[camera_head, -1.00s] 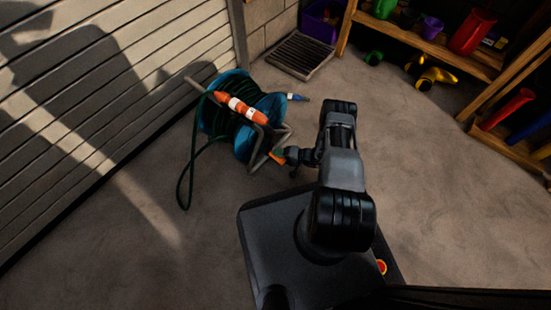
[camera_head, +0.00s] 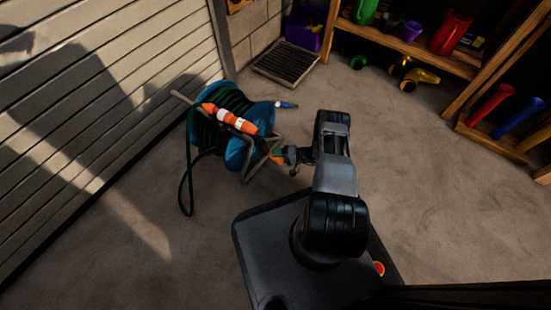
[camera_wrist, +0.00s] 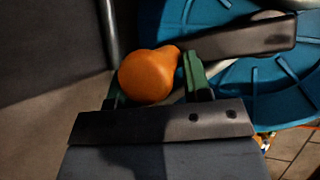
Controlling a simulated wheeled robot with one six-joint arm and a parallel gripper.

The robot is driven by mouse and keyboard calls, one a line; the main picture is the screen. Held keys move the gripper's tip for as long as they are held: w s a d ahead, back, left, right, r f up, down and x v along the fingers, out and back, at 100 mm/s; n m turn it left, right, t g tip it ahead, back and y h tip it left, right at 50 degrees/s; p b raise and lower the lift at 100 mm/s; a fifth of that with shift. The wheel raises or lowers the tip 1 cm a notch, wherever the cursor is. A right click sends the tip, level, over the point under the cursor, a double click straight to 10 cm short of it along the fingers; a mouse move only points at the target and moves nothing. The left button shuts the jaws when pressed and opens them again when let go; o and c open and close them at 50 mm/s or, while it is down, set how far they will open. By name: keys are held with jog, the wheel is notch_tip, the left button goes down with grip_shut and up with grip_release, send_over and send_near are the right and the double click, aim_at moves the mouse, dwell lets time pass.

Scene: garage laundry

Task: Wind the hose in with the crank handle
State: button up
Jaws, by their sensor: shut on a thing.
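The blue hose reel (camera_head: 236,153) stands on the floor left of my base, on a grey tube frame. Dark green hose (camera_head: 188,170) is wound on it, and a loop hangs down its left side. The orange crank knob (camera_wrist: 148,76) is between the green fingers of my gripper (camera_wrist: 157,88) in the wrist view. The dark crank arm (camera_wrist: 250,37) runs from there across the blue reel side (camera_wrist: 215,18). In the head view my gripper (camera_head: 281,156) is at the reel's right side, shut on the handle. The fingertips' far sides are hidden.
An orange and white hose fitting (camera_head: 230,118) lies across the reel's top. A blue hose end (camera_head: 286,105) sticks out right of it. A slatted wall (camera_head: 90,100) is close on the left. A wooden shelf (camera_head: 420,50) stands at the back right. The right floor is open.

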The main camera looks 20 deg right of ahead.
jog(key=shift+s+f, duration=0.1)
jog(key=shift+f, duration=0.1)
jog(key=w+d+r, duration=0.2)
jog(key=d, duration=0.1)
jog(key=shift+w+d, duration=0.15)
jog(key=shift+d, duration=0.05)
jog(key=shift+c, duration=1.1)
jog(key=shift+w+d+r, duration=0.15)
jog(key=shift+d+r, duration=0.05)
jog(key=shift+r, duration=0.05)
grip_shut()
jog(key=shift+a, duration=0.1)
jog(key=w+d+r, duration=0.2)
jog(key=d+r, duration=0.1)
jog(key=shift+d, duration=0.15)
